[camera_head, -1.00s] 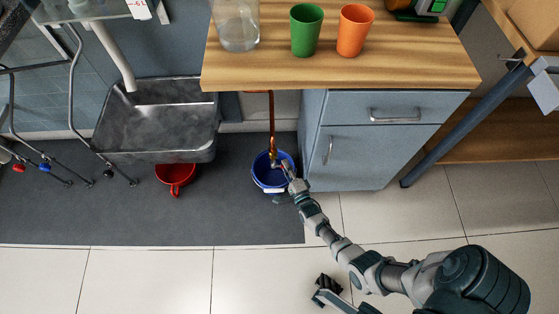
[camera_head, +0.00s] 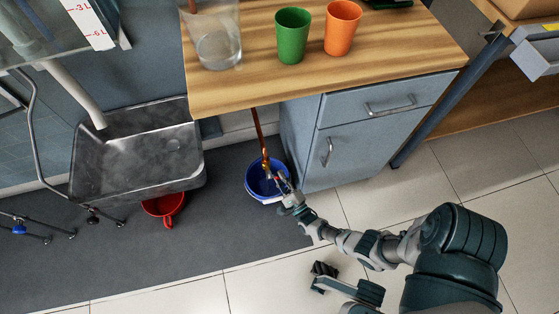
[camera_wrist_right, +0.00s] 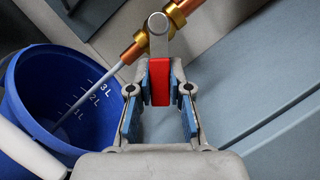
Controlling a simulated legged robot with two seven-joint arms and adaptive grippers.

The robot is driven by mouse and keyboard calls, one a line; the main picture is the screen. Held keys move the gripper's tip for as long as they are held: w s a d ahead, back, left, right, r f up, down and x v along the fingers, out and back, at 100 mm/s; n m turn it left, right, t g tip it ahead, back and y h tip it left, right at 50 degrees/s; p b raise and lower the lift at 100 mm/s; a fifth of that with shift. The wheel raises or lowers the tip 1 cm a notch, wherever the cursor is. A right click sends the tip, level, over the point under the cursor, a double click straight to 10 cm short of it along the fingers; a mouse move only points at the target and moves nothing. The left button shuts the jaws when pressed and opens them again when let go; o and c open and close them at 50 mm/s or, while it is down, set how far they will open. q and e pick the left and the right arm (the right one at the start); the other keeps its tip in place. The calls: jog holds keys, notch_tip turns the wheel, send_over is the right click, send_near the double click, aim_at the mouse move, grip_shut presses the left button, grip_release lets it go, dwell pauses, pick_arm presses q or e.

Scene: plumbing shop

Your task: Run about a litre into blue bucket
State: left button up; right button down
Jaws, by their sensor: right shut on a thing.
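The blue bucket (camera_head: 256,184) stands on the floor under the counter's front edge. In the right wrist view the bucket (camera_wrist_right: 22,92) shows 1 L, 2 L and 3 L marks inside. A copper pipe (camera_head: 259,133) comes down over it, with a brass tap (camera_wrist_right: 139,42) at its end. A pale straight streak (camera_wrist_right: 92,93), looking like running water, goes from the tap's outlet into the bucket. The water level is not clear. My right gripper (camera_head: 284,184) is shut on the tap's red handle (camera_wrist_right: 160,82), between its blue pads (camera_wrist_right: 160,115).
A clear container (camera_head: 217,45), a green cup (camera_head: 292,36) and an orange cup (camera_head: 342,28) stand on the wooden counter (camera_head: 400,55). A blue-grey cabinet (camera_head: 350,150) is right of the bucket.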

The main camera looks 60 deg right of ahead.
jog(key=shift+s+a+f, duration=0.1)
jog(key=shift+s+f, duration=0.1)
jog(key=shift+f, duration=0.15)
jog(key=c, duration=1.1)
grip_release()
jog(key=shift+o, duration=0.2)
jog(key=shift+w+r, duration=0.1)
jog(key=v, duration=0.7)
jog(key=shift+a, duration=0.1)
dwell(5.0)
